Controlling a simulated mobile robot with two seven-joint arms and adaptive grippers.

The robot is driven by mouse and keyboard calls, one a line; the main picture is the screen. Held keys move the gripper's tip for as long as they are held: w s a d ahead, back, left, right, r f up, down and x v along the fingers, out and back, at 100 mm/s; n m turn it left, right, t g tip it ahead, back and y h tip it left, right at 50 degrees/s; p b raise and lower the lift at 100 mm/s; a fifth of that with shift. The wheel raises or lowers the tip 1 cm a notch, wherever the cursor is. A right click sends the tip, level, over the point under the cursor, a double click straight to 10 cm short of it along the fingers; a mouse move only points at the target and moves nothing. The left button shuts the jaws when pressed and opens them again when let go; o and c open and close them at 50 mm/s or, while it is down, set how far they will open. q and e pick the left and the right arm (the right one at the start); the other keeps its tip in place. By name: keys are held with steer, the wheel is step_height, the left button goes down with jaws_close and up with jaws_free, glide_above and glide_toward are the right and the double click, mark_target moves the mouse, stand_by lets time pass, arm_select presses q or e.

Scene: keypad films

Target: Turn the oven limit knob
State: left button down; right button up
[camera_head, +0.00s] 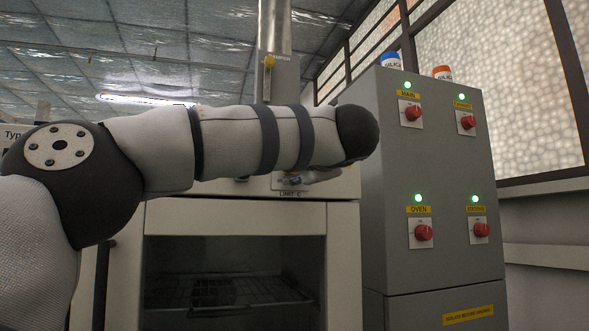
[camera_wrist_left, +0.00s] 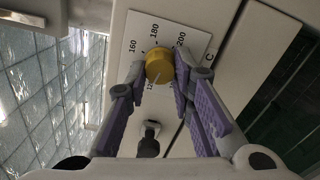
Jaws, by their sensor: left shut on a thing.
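The oven limit knob (camera_wrist_left: 158,64) is a yellow round knob on a white dial plate (camera_wrist_left: 187,35) marked 160, 180 and 200. My left gripper (camera_wrist_left: 160,73) has its purple-padded fingers on either side of the knob and is shut on it. A pale line on the knob points toward the lower part of the dial, but I cannot read its exact setting. In the head view my left gripper (camera_head: 312,177) is partly hidden under my forearm, just above the LIMIT C label (camera_head: 290,195). The knob is not clear there. My right gripper is not in view.
The white oven (camera_head: 235,217) has a dark window with a rack inside. A grey cabinet (camera_head: 440,150) with several red switches and green lights stands at the right, with a blue-capped jar (camera_head: 391,60) and an orange-capped jar (camera_head: 442,72) on top.

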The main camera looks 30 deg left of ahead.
arm_select(q)
steer(key=m, duration=1.3)
steer(key=shift+r, duration=0.2)
steer(key=shift+m, duration=0.3)
steer(key=c, duration=1.4)
jaws_free()
steer(key=v, duration=1.2)
